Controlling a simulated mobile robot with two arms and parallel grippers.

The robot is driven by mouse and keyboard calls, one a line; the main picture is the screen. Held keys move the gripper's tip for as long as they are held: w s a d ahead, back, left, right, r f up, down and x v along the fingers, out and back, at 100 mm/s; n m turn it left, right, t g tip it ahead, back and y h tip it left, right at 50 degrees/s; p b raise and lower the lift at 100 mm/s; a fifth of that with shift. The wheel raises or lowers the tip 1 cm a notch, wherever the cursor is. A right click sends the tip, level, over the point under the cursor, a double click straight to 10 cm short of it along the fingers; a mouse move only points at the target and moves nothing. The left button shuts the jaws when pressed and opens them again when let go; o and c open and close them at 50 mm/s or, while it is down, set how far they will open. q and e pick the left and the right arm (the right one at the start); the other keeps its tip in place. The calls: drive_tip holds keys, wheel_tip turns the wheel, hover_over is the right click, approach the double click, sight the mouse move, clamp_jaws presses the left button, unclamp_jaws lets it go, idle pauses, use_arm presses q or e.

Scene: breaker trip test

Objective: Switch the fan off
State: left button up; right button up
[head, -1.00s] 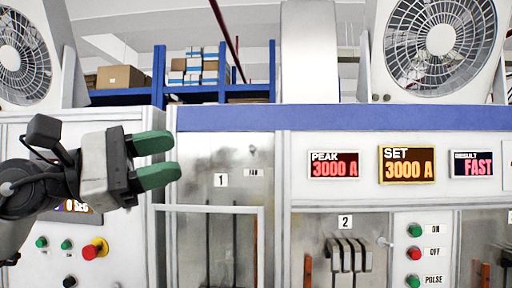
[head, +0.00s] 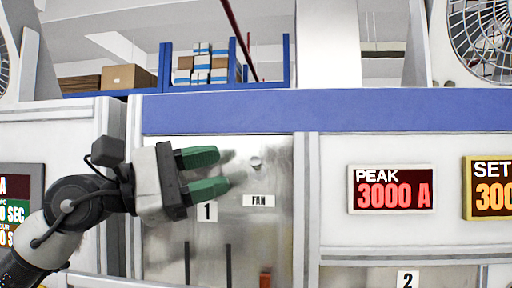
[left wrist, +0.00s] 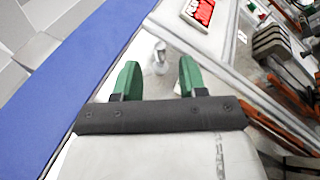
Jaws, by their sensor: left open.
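The fan switch (head: 256,163) is a small metal toggle on the steel panel of bay 1, above the white FAN label (head: 259,200). It also shows in the left wrist view (left wrist: 160,58), beyond and between my fingertips. My left gripper (head: 213,172) has two green fingers, open and empty. In the head view it is left of the toggle with a small gap, its fingers pointing right towards it. The toggle's exact tilt is too small to tell. My right gripper is not in view.
A fan (head: 483,42) stands on top of the cabinet at the upper right, partly cut off. A red PEAK display (head: 392,189) is right of the bay. A blue band (head: 330,111) runs above the panels. Breaker handles (left wrist: 277,42) show in the left wrist view.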

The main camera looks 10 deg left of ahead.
sight(251, 162)
use_arm(q)
drive_tip(key=p+x, duration=0.3)
drive_tip(key=x, duration=0.3)
drive_tip(key=shift+w+r, duration=0.1)
drive_tip(key=shift+w, duration=0.2)
drive_tip(key=shift+w+d, duration=0.15)
drive_tip(key=shift+d, duration=0.3)
drive_tip(key=shift+s, duration=0.2)
